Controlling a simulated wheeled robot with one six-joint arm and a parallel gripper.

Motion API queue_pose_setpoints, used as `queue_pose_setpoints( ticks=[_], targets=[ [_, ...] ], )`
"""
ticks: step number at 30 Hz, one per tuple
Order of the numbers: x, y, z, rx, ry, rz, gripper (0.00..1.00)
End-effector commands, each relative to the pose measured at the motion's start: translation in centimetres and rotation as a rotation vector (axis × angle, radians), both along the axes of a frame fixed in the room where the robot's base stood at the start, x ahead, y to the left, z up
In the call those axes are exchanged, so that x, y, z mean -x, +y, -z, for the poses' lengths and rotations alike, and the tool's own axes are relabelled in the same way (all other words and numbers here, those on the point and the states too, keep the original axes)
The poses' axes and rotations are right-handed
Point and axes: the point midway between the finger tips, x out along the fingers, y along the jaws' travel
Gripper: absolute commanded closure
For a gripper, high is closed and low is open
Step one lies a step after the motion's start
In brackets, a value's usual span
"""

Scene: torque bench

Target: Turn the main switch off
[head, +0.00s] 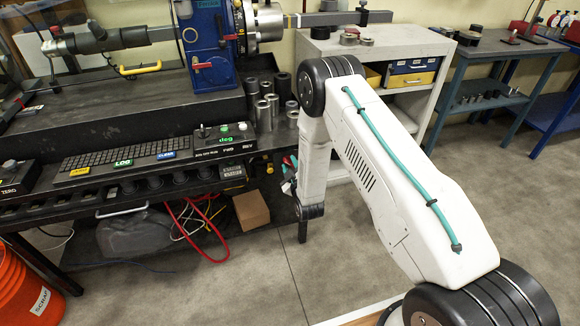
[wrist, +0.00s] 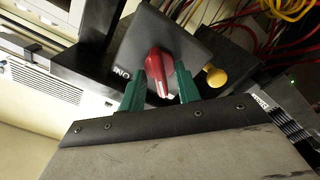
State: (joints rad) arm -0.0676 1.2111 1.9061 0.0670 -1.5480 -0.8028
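The main switch is a red rotary handle (wrist: 158,72) on a dark square plate (wrist: 190,45) in the wrist view. An "ON" label (wrist: 122,72) shows on the plate, left of the handle. My gripper (wrist: 160,86) has its two green fingers on either side of the handle, with small gaps visible, so it looks open around it. Whether a fingertip touches the handle is hard to tell. In the head view my gripper is mostly hidden behind my arm at the bench's right end, and the switch cannot be made out.
A yellow knob (wrist: 215,77) sits close to the right finger. Red and yellow cables (wrist: 270,20) run behind the plate. In the head view a keyboard (head: 125,155), a control box (head: 222,140) and metal sockets (head: 265,110) stand on the bench. The floor to the right is clear.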

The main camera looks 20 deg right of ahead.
Motion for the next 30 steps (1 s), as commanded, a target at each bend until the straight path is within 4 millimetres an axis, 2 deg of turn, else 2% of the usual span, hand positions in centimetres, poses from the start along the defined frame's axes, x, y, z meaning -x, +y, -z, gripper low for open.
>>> queue_pose_setpoints(
  ticks=[8, 21, 30],
  targets=[
    [0.5, -0.1, 0.1, 0.000, 0.002, 0.001, 0.67],
    [7.1, 0.0, 0.1, 0.000, 0.002, 0.001, 0.67],
    [7.8, 0.0, 0.0, 0.000, 0.000, 0.000, 0.67]
  ],
)
